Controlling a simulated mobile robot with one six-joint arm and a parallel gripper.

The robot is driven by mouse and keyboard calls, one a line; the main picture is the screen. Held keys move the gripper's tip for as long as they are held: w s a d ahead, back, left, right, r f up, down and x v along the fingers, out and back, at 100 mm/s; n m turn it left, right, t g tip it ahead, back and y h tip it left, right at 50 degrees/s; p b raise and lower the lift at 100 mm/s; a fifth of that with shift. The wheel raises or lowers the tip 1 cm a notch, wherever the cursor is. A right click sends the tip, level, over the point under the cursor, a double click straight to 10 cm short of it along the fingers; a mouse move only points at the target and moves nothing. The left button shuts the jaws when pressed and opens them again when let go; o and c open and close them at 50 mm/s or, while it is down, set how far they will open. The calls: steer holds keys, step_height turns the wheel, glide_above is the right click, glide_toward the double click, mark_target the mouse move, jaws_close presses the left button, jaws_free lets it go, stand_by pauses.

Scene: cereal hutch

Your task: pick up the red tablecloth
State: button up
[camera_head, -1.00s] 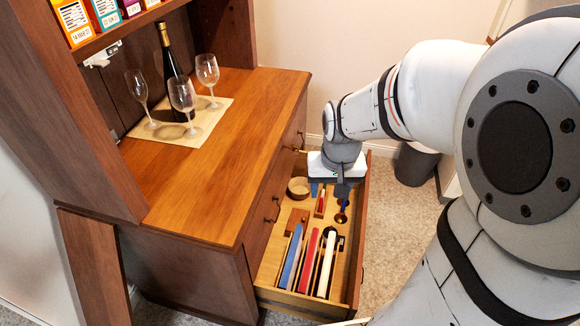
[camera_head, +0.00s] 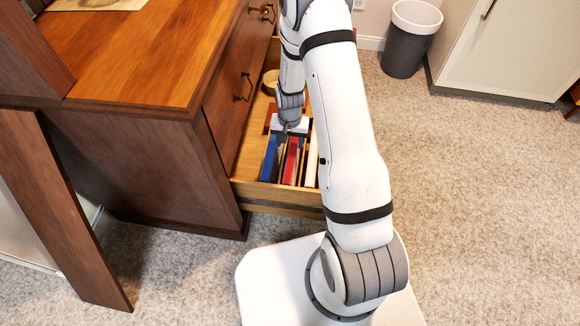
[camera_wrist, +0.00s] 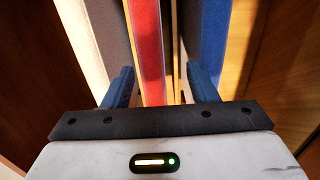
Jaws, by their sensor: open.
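The red tablecloth (camera_head: 291,160) stands on edge in the open drawer, between a blue cloth (camera_head: 269,158) and a white cloth (camera_head: 311,162). In the wrist view the red tablecloth (camera_wrist: 147,50) runs away from my gripper (camera_wrist: 160,88), between its two blue fingers and nearer the left one. My gripper is open. The blue cloth (camera_wrist: 214,45) is at the right in that view and the white cloth (camera_wrist: 82,40) at the left. In the head view my gripper (camera_head: 288,138) is over the cloths, its fingertips mostly hidden.
The drawer (camera_head: 275,194) is pulled out from the wooden hutch (camera_head: 150,60). A round bowl (camera_head: 271,80) sits farther back in it. A grey bin (camera_head: 411,40) stands on the carpet at the back right. Open carpet lies to the right.

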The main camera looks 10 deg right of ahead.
steer(key=f+b, duration=0.1)
steer(key=f, duration=0.1)
steer(key=f+b, duration=0.1)
steer(key=f, duration=0.2)
steer(key=d+f+b, duration=0.1)
steer(key=f, duration=0.1)
steer(key=shift+f+b, duration=0.35)
steer(key=shift+f, duration=0.05)
steer(key=shift+c, duration=0.2)
jaws_close()
